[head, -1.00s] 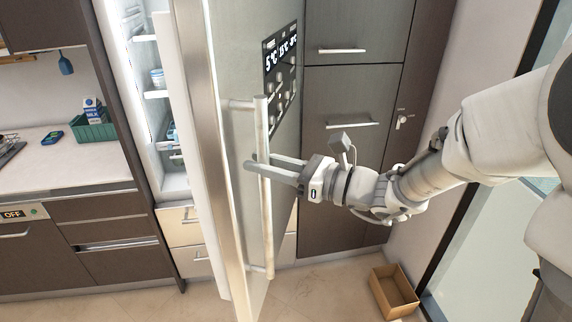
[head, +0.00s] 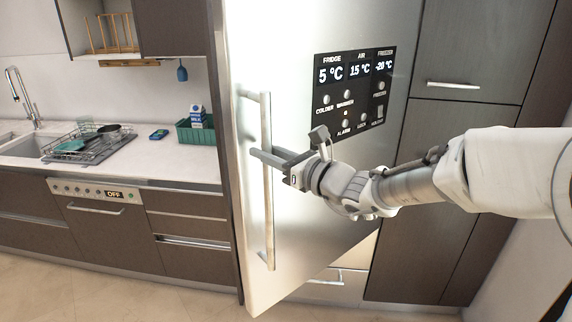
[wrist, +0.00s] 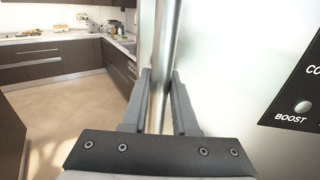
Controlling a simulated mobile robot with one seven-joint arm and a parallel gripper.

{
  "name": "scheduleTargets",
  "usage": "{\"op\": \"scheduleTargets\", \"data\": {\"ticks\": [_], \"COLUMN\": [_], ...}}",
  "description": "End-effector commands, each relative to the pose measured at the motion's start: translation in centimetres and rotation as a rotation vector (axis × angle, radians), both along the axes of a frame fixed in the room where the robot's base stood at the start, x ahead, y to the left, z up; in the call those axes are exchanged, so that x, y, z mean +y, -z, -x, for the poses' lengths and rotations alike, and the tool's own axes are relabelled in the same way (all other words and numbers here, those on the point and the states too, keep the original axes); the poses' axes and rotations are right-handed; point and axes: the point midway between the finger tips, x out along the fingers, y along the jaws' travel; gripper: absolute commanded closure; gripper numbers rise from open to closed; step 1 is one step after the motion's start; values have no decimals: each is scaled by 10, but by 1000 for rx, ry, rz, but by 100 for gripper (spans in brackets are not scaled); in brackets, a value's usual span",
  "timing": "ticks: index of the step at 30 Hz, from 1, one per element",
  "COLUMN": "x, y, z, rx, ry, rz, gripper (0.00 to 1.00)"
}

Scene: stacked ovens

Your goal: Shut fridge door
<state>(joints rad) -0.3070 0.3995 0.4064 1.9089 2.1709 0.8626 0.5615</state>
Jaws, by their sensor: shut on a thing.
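The fridge door (head: 300,200) is a tall pale metal panel with a black display on it. It stands partly open, its handle side swung out from the cabinet front, with a drawer front showing below it. The long vertical bar handle (head: 267,215) is on its left side. My gripper (head: 262,157) is at the upper half of the handle, with one finger on each side of the bar. In the wrist view the handle (wrist: 163,60) runs between the two fingers of my gripper (wrist: 159,92). The fridge's inside is hidden behind the door.
A counter (head: 180,165) with a sink, a dish rack (head: 88,143), a green crate (head: 196,132) and a milk carton (head: 197,115) is on the left. Tall dark cupboards (head: 455,60) stand on the right. The tiled floor (head: 120,285) at front left is clear.

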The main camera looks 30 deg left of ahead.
Motion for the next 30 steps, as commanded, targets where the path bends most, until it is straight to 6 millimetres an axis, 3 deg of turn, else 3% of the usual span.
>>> {"op": "scheduleTargets", "data": {"ticks": [7, 20, 21, 24, 26, 30], "x": [17, 19, 19, 19, 19, 19], "y": [1, 1, 1, 1, 1, 1], "z": [-5, -6, -6, -6, -6, -6], "rx": [1, 1, 1, 1, 0, 0], "ry": [-1, 1, 1, 1, 1, 1], "rz": [0, 2, 2, 2, 2, 1], "gripper": [100, 100, 71, 53, 43, 43]}}
